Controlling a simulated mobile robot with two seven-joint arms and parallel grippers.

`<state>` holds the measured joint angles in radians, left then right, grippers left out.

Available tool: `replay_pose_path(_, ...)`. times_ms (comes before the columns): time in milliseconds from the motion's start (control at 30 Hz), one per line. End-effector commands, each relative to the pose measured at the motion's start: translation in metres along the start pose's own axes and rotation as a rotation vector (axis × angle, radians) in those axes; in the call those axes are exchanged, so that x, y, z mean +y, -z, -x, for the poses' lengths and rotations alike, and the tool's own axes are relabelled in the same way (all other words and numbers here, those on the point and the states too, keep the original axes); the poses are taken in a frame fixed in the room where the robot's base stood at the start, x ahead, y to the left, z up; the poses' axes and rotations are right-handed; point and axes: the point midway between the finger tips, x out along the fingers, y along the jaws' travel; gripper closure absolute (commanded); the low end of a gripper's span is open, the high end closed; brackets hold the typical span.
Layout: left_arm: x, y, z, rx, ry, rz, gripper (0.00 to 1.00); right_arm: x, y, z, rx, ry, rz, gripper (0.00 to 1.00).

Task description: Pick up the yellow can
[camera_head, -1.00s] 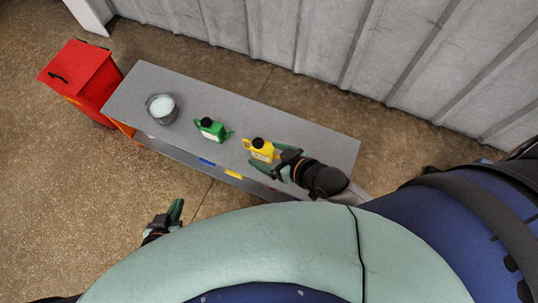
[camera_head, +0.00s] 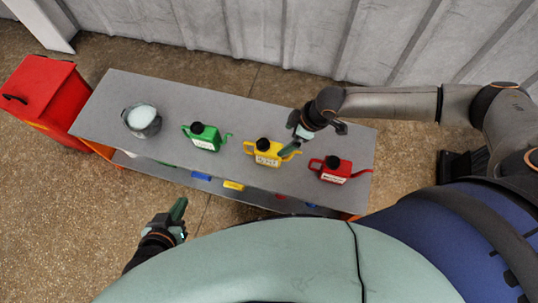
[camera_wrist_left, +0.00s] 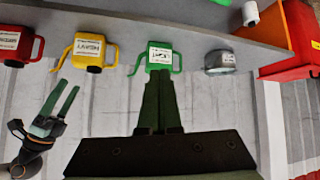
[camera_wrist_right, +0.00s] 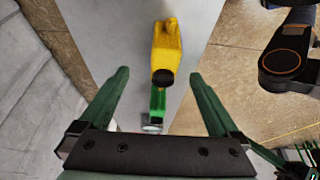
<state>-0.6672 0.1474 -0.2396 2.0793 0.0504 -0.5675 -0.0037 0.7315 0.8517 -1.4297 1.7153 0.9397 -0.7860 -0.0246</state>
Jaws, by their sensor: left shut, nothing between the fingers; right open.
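The yellow can (camera_head: 263,154), with a black cap and a white label, stands upright on the grey bench between a green can (camera_head: 204,137) and a red can (camera_head: 331,170). My right gripper (camera_head: 291,148) is open beside the yellow can's right side. My left gripper (camera_head: 178,211) is shut and empty in front of the bench. In the left wrist view the yellow can (camera_wrist_left: 89,52) is left of the green can (camera_wrist_left: 159,58).
A metal bucket (camera_head: 142,121) with pale contents stands on the bench's left part. A red bin (camera_head: 38,88) stands left of the bench (camera_head: 105,105). A corrugated wall (camera_head: 270,35) runs behind it. Coloured items lie on a lower shelf. Bare floor lies in front.

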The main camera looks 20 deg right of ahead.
Motion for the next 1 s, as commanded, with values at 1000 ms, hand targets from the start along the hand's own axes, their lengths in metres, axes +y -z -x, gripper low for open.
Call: replay_pose_path(1000,-0.017,0.141,0.032,0.571,0.061,-0.169,1.0,-0.006,0.003,-0.081,0.003,0.002,0.003,0.03)
